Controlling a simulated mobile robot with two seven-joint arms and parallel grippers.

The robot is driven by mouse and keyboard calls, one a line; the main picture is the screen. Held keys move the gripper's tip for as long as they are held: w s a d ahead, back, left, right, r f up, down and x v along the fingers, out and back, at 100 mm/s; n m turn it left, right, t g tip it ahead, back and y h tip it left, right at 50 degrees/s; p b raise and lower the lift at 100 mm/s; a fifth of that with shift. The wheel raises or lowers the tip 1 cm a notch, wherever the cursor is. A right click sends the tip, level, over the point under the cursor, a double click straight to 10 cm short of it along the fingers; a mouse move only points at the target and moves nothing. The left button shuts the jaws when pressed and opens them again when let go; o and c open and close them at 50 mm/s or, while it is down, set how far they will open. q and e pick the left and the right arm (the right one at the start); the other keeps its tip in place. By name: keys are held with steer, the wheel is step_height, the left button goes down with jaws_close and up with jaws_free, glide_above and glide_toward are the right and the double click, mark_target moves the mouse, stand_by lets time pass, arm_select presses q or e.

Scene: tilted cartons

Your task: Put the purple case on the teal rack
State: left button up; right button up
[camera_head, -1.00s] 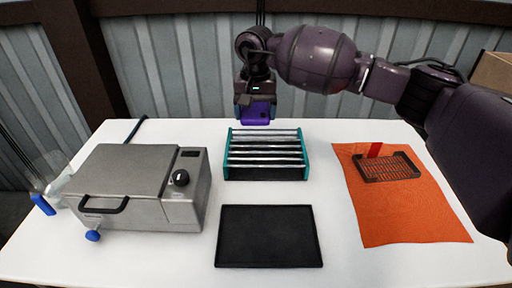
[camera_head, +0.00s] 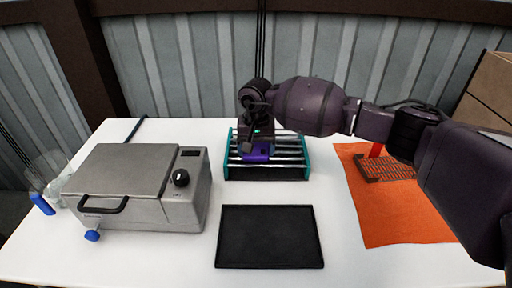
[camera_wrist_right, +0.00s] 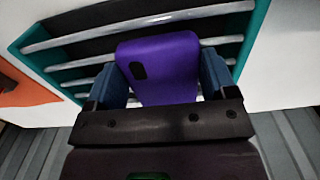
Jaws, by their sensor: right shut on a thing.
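The purple case (camera_head: 257,151) is held by my right gripper (camera_head: 256,147). In the right wrist view the case (camera_wrist_right: 160,66) sits between the two blue fingers of the right gripper (camera_wrist_right: 166,80), which are shut on it. The teal rack (camera_head: 308,163) has teal ends, several metal bars and a dark base. The case is at the rack's bars, left of their middle in the head view. The rack (camera_wrist_right: 252,42) also shows behind the case in the right wrist view. I cannot tell whether the case touches the bars. My left gripper is out of view.
A grey metal appliance (camera_head: 130,170) with a knob stands left of the rack. A black tray (camera_head: 268,237) lies in front. An orange cloth (camera_head: 390,215) with a dark grate (camera_head: 385,168) lies on the right. The white table (camera_head: 345,255) is bare between them.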

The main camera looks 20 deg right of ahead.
steer(key=shift+r, duration=0.1)
steer(key=o, duration=0.4)
steer(key=shift+f, duration=0.2)
steer(key=o, duration=0.4)
steer(key=shift+o, duration=0.2)
steer(key=shift+r, duration=0.15)
steer(key=shift+r, duration=0.3)
step_height(320, 180, up, 12)
steer(key=shift+f, duration=0.25)
steer(key=shift+r, duration=0.1)
